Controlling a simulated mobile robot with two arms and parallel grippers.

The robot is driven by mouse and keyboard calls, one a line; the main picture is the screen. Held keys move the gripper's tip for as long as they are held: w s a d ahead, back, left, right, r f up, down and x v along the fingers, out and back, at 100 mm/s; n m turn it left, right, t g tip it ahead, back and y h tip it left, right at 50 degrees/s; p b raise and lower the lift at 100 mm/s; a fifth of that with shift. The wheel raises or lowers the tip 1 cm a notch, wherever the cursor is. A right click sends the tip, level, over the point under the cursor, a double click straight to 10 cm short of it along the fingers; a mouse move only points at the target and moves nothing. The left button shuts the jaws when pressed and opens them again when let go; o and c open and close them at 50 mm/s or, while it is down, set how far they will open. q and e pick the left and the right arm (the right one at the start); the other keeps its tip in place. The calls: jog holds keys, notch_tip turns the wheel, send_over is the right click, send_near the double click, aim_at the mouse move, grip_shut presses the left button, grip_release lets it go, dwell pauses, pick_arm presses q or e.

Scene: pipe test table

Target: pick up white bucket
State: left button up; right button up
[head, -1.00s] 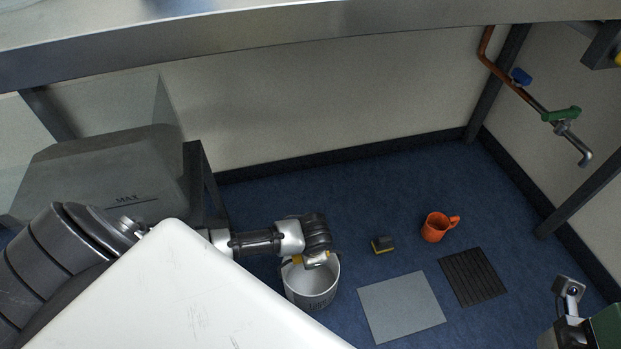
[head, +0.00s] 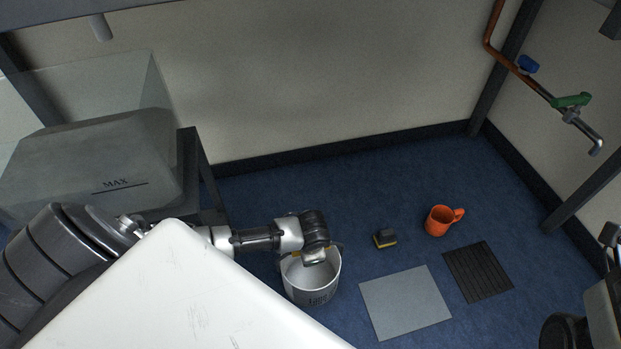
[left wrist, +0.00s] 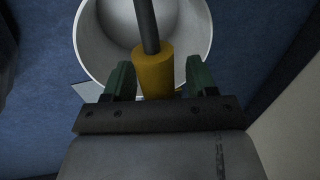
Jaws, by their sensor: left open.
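The white bucket (head: 311,283) stands upright on the blue floor, with dark print on its side. In the left wrist view the open fingers (left wrist: 160,80) stand either side of a yellow grip (left wrist: 155,70) on a dark rod, which looks like the bucket's handle. The bucket's pale rim and inside (left wrist: 90,40) show beyond. Parts of my right arm (head: 602,308) show at the right edge; its jaws cannot be made out.
An orange mug (head: 439,221), a black and yellow block (head: 385,238), a grey floor plate (head: 405,303) and a dark ribbed mat (head: 478,272) lie right of the bucket. A copper pipe with a tap (head: 573,101) is on the right. A grey MAX-marked tank (head: 90,165) stands left.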

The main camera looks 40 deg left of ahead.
pick_arm(q)
jog(key=shift+f+p, duration=0.2)
jog(key=shift+p, duration=0.1)
dwell(0.4)
grip_shut()
